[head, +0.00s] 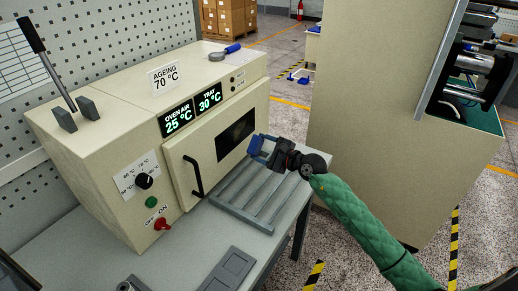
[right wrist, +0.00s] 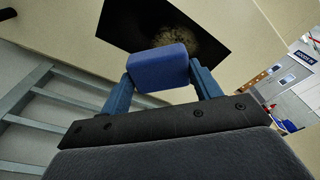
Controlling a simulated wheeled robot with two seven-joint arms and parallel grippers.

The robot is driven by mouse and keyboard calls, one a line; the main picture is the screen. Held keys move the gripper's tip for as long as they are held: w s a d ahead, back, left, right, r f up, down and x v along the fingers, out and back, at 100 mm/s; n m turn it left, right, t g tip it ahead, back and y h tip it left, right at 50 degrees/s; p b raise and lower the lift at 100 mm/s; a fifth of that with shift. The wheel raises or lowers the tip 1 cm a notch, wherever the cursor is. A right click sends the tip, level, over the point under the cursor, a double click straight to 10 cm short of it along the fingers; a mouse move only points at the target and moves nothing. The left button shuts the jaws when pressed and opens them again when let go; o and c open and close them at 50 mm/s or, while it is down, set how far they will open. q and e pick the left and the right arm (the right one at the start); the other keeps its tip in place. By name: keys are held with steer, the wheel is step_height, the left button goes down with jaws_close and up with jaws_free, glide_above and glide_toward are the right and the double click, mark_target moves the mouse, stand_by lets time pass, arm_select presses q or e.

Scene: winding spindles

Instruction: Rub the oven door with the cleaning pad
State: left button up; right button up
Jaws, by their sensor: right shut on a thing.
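The beige oven's door (head: 208,153) is shut, with a black handle on its left and a dark window (head: 236,134). My right gripper (head: 257,146) is close in front of the door, just right of and below the window. In the right wrist view it is shut on the blue cleaning pad (right wrist: 161,67). The pad overlaps the dark window (right wrist: 130,25) in that view; I cannot tell whether it touches the door. My left gripper is not in view.
A grey slatted rack (head: 262,190) lies on the bench in front of the door, below my right gripper. A grey tray (head: 229,272) is at the bench front. A magnifier with a blue handle (head: 225,52) lies on the oven. A large beige cabinet (head: 375,110) stands to the right.

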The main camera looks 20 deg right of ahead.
steer(key=shift+r, duration=0.1)
steer(key=shift+w+a, duration=0.3)
steer(key=shift+w, duration=0.1)
steer(key=shift+w+a, duration=0.25)
steer(key=shift+w, duration=0.05)
steer(key=shift+p+x, duration=0.35)
steer(key=shift+x, duration=0.45)
steer(key=shift+a+x, duration=0.25)
steer(key=shift+x, duration=1.75)
steer(key=shift+s+r, duration=0.1)
steer(key=shift+r, duration=0.1)
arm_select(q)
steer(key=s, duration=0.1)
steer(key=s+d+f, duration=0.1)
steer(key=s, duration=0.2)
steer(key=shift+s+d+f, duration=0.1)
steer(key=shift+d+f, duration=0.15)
arm_select(e)
steer(key=shift+a, duration=0.1)
